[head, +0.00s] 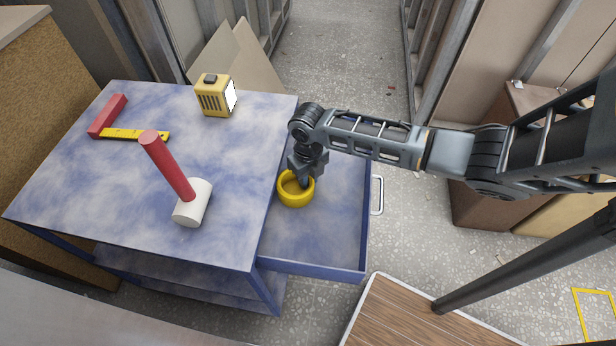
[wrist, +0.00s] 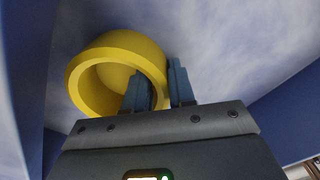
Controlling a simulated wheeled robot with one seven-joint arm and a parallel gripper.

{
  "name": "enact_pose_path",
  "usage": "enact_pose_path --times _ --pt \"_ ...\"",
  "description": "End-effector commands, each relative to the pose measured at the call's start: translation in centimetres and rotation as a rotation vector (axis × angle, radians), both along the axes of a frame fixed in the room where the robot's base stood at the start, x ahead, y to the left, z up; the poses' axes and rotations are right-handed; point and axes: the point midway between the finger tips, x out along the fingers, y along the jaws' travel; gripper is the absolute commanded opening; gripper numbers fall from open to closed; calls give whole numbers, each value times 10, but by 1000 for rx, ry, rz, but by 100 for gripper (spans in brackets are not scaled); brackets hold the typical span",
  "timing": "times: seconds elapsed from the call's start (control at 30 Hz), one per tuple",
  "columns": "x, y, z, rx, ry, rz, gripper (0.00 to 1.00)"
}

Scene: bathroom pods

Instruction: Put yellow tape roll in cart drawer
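The yellow tape roll (head: 296,201) is a thick ring within the open drawer (head: 318,247) of the blue cart, close to the tabletop's right edge. My gripper (head: 301,182) reaches down over it. In the wrist view, my gripper (wrist: 160,88) has one finger inside the roll's hole and the other outside, with the wall of the tape roll (wrist: 120,50) pinched between them. The roll looks tilted in that view. I cannot tell whether it touches the drawer floor.
The cart top (head: 110,200) bears a red-handled mallet (head: 168,168), a yellow boxy device (head: 214,97) and a red and yellow square (head: 135,133). A wooden-topped surface (head: 410,318) stands in front of the drawer. The rest of the drawer is empty.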

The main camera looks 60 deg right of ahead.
Motion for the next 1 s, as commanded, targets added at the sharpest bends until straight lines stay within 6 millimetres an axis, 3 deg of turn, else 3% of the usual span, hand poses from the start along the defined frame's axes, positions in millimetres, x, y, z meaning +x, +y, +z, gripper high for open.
enact_pose_path --times 0.17,0.53,1.0 --pt "0 0 0 0 0 0 42" --pt "0 -1 8 0 -1 0 42" --pt "0 0 96 -2 -1 3 42"
